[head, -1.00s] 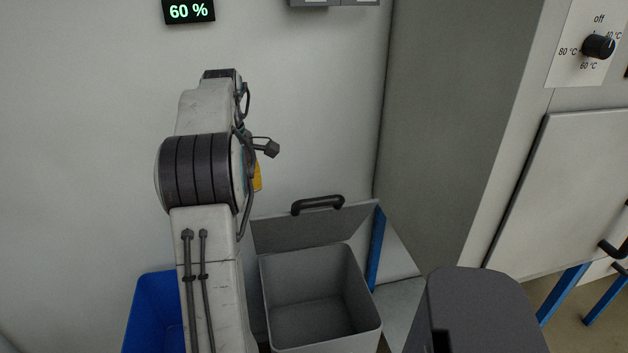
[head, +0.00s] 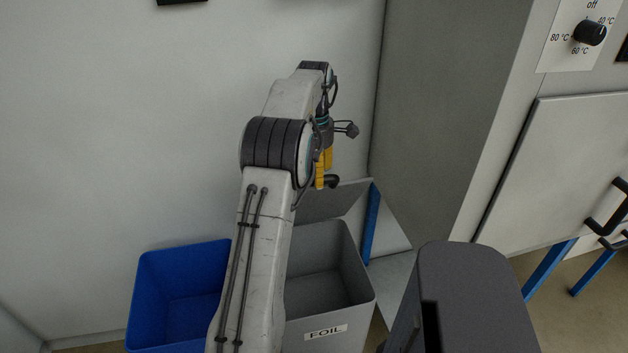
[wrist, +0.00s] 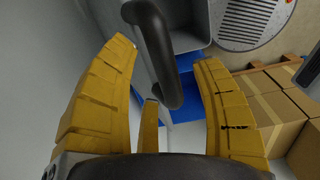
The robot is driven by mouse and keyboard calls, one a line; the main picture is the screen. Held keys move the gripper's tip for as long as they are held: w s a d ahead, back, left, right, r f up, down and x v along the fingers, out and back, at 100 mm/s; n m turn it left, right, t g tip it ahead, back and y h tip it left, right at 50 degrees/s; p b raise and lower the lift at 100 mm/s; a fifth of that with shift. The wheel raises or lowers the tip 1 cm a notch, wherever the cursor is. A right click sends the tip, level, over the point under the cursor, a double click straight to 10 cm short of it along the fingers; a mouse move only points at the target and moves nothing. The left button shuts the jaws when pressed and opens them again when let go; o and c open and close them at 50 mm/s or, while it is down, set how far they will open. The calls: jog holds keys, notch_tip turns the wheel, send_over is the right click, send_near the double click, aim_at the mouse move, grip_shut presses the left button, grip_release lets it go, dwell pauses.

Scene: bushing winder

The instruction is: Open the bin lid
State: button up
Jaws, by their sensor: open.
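The grey bin (head: 344,325), labelled FOIL, stands against the wall. Its lid (head: 345,200) is raised, tilted up at the back, and the inside of the bin shows. The dark lid handle (head: 332,181) is on the lid's upper edge, partly hidden by my gripper (head: 323,168). My arm hides the left part of the bin and lid.
A blue open bin (head: 150,300) stands left of the grey one. A grey cabinet with a temperature dial (head: 590,32) and a door handle (head: 607,215) is on the right. Cardboard boxes (wrist: 270,105) show in the wrist view.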

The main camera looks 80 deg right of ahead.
jog(key=shift+f, duration=0.95)
jog(key=shift+c, duration=0.3)
